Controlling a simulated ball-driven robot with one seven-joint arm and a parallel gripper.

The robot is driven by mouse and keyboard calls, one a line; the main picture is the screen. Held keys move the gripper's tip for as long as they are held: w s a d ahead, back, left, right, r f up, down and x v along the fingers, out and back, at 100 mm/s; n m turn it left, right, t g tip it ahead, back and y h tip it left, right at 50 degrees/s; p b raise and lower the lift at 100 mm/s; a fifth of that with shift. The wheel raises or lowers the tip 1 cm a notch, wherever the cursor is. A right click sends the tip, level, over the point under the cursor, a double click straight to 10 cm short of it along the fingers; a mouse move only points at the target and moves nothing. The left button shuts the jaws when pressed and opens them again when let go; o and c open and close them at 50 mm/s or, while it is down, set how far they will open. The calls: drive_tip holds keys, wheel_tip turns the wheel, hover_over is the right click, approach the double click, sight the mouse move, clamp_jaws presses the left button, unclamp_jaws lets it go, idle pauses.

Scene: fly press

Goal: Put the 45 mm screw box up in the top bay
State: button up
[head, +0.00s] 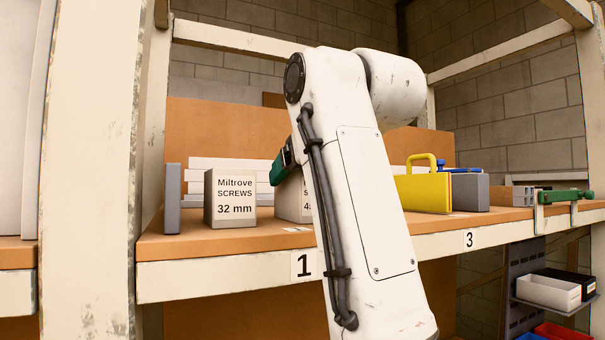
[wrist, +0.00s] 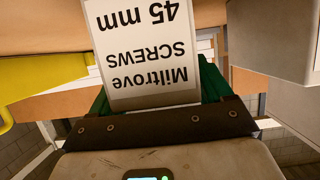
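The 45 mm screw box (wrist: 145,50) is a pale box with black lettering, upside down in the wrist view. In the head view the box (head: 292,200) stands upright at shelf height, mostly hidden behind my arm. My gripper (head: 285,163) has green fingers and reaches in at the top of this box. In the wrist view the fingers of my gripper (wrist: 155,90) lie along both sides of the box with no visible gap, and look shut on it. Whether its base touches the shelf is hard to tell. The top bay is not clearly identifiable.
A 32 mm screw box (head: 230,198) stands close by on the left. A yellow case (head: 424,193) stands to the right, and shows at left in the wrist view (wrist: 40,80). White bars (head: 230,163) lie behind the boxes. A frame beam (head: 505,47) crosses above the shelf.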

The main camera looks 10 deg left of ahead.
drive_tip(key=shift+o, duration=1)
drive_tip(key=shift+r, duration=0.25)
drive_tip(key=shift+s+d+b, duration=0.25)
drive_tip(key=shift+s+b, duration=0.05)
drive_tip(key=b+v, duration=0.4)
drive_tip(key=v, duration=0.7)
drive_tip(key=shift+d, duration=0.1)
